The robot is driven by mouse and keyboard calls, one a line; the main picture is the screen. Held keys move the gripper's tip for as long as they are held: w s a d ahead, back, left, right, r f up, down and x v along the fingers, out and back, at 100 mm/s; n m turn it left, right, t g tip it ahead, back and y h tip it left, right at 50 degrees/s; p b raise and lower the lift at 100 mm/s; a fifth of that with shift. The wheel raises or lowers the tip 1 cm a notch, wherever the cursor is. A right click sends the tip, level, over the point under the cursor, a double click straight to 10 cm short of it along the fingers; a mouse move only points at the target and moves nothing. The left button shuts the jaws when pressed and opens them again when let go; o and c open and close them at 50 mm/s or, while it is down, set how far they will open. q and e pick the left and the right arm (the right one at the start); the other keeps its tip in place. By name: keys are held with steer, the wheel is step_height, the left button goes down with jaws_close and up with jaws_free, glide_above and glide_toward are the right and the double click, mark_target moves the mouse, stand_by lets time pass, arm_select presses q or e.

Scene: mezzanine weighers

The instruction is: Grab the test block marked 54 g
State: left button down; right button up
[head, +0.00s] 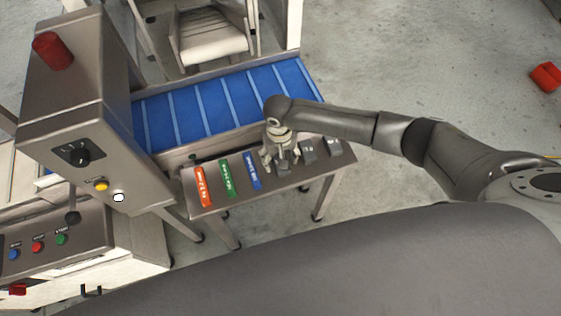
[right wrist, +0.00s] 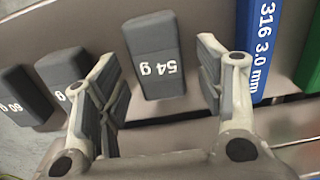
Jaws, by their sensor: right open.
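The test block marked 54 g (right wrist: 153,42) is dark grey with a white label, which reads upside down in the right wrist view. It stands on the small metal table (head: 303,176). My right gripper (right wrist: 158,75) is open, with one finger on each side of this block and visible gaps between. In the head view my right gripper (head: 281,154) is over the table and mostly hides the block. A second grey block (right wrist: 62,78) is partly covered by a finger, its label cut off. A third block (right wrist: 20,92) reads 60 g. My left gripper is not in view.
Orange (head: 203,187), green (head: 227,178) and blue (head: 253,171) labelled bars lie on the table left of the gripper. A blue conveyor belt (head: 215,105) runs behind it. A metal cabinet (head: 80,120) with knobs and buttons stands at left.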

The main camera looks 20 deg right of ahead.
steer(key=c, duration=1.1)
steer(key=shift+r, duration=0.1)
